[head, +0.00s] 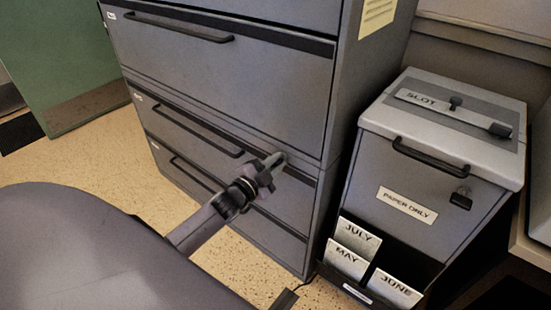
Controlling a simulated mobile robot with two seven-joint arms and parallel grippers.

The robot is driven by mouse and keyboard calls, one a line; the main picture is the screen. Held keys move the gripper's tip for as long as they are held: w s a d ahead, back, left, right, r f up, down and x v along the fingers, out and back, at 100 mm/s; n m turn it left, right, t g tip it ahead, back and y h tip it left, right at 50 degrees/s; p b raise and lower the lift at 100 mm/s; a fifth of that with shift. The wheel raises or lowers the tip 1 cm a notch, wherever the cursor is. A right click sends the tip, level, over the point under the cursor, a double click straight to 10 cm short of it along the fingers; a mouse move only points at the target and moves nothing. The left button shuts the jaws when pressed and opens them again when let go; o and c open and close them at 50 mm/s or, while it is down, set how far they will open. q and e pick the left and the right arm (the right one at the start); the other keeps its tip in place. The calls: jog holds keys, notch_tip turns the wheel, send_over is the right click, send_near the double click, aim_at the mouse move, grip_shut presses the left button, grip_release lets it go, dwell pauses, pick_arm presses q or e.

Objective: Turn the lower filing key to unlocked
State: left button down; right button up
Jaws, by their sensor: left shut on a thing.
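The grey filing cabinet (230,85) stands in the middle of the head view, with its drawers shut and dark bar handles on their fronts. My left gripper (274,163) is at the right side of the cabinet front, by the top edge of a lower drawer. It is shut on the lower filing key, which is mostly hidden by the fingers, so I cannot tell which way the key points. My right gripper is out of view.
A grey bin (420,165) labelled "PAPER ONLY" stands right of the cabinet, with a rack of month cards (345,260) at its front. A dark grey rounded surface (80,250) fills the lower left. Tan floor lies between.

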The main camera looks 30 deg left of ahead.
pick_arm(q)
jog(key=n+p, duration=0.1)
jog(key=n, duration=0.2)
jog(key=shift+r, duration=0.1)
jog(key=n+p, duration=0.1)
jog(key=n, duration=0.1)
jog(key=shift+n, duration=0.3)
jog(key=shift+n+p, duration=0.45)
jog(key=shift+n, duration=1.75)
jog(key=c, duration=1.2)
grip_release()
jog(key=shift+s+a+p, duration=0.15)
jog(key=shift+s+p, duration=0.3)
jog(key=shift+s, duration=1.35)
jog(key=shift+s+a+p, duration=0.15)
jog(key=shift+s+p, duration=0.25)
jog(key=shift+s, duration=1.4)
